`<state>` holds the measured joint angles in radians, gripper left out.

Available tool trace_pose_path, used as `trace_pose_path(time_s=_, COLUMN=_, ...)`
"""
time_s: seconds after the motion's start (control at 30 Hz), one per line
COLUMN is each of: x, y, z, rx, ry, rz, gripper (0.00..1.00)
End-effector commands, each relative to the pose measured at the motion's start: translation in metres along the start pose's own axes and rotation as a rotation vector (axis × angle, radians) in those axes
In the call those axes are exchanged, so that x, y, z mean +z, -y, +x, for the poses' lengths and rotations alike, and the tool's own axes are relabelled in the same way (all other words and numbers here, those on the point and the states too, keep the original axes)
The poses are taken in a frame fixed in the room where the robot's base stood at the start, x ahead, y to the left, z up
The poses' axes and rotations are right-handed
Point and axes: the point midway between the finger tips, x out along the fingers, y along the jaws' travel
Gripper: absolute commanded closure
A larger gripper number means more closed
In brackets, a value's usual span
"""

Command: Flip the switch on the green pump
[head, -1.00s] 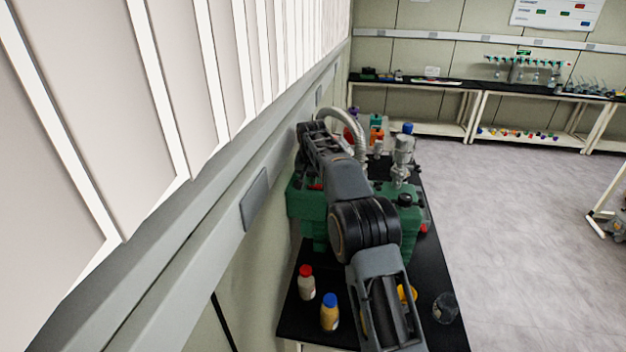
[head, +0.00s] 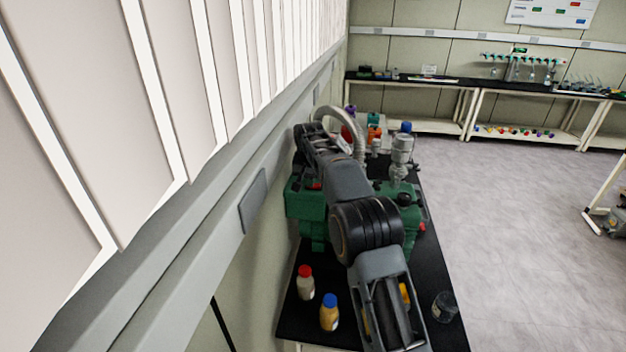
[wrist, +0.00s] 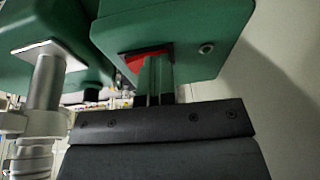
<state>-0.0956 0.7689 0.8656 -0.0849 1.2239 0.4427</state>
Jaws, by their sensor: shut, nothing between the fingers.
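The green pump (head: 306,206) stands on the black bench, partly hidden behind my arm in the head view. In the wrist view its green housing (wrist: 205,30) fills the top. A red switch (wrist: 134,62) sits in a dark recess on the housing's lower edge, partly covered by my fingers. My gripper (wrist: 155,65) is shut and empty, with its narrow fingertips at the red switch. Whether they touch it, and which way the switch is set, I cannot tell. In the head view my fingertips are hidden.
A metal fitting (wrist: 45,80) stands left of my gripper in the wrist view. A red-capped bottle (head: 305,283), a blue-capped bottle (head: 329,313) and a glass jar (head: 444,306) stand near the bench's front. The wall (head: 256,225) is close on the left; open floor lies right.

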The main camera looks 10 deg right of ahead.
Motion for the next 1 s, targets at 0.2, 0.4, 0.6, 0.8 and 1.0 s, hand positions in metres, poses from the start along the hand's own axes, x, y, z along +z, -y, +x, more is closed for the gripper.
trace_pose_path(time_s=0.2, x=0.000, y=-0.011, z=0.002, rx=0.005, ry=0.006, rz=0.003, gripper=1.00)
trace_pose_path(time_s=0.4, x=-0.001, y=-0.016, z=-0.001, rx=0.005, ry=0.006, rz=0.003, gripper=1.00)
trace_pose_path(time_s=0.6, x=0.000, y=-0.015, z=-0.002, rx=0.003, ry=0.004, rz=0.001, gripper=1.00)
trace_pose_path(time_s=0.8, x=-0.003, y=-0.015, z=-0.010, rx=0.002, ry=0.003, rz=0.001, gripper=1.00)
trace_pose_path(time_s=1.0, x=-0.012, y=-0.018, z=-0.036, rx=0.002, ry=0.000, rz=0.003, gripper=1.00)
